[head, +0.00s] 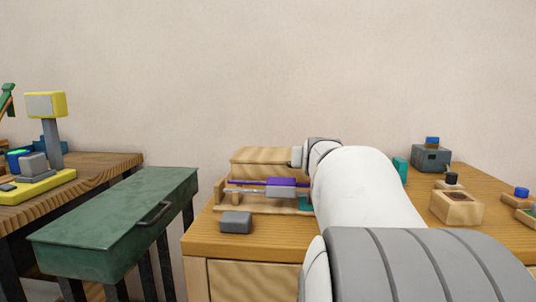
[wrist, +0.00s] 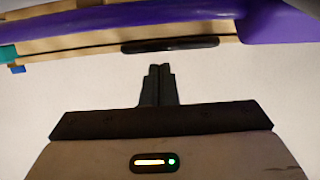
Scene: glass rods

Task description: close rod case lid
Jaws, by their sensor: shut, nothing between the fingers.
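The wooden rod case (head: 222,193) sits on the wooden bench, left of my arm. Its lid (head: 262,156) looks raised at the back, but the exact angle is unclear. A purple rod piece (head: 282,182) and a grey one (head: 280,191) show in front of it. In the wrist view, my gripper (wrist: 158,72) is shut and empty. Its tips are just below a pale wooden edge (wrist: 80,52) with a dark strip (wrist: 170,45) on it; contact cannot be told. Purple (wrist: 150,20) shows beyond that edge. In the head view, my arm hides my fingertips and the case's right end.
A small grey block (head: 236,222) lies on the bench (head: 240,240) in front of the case. A green box with a handle (head: 118,222) stands to the left. A grey box (head: 431,158) and a wooden block (head: 457,207) stand right of my arm.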

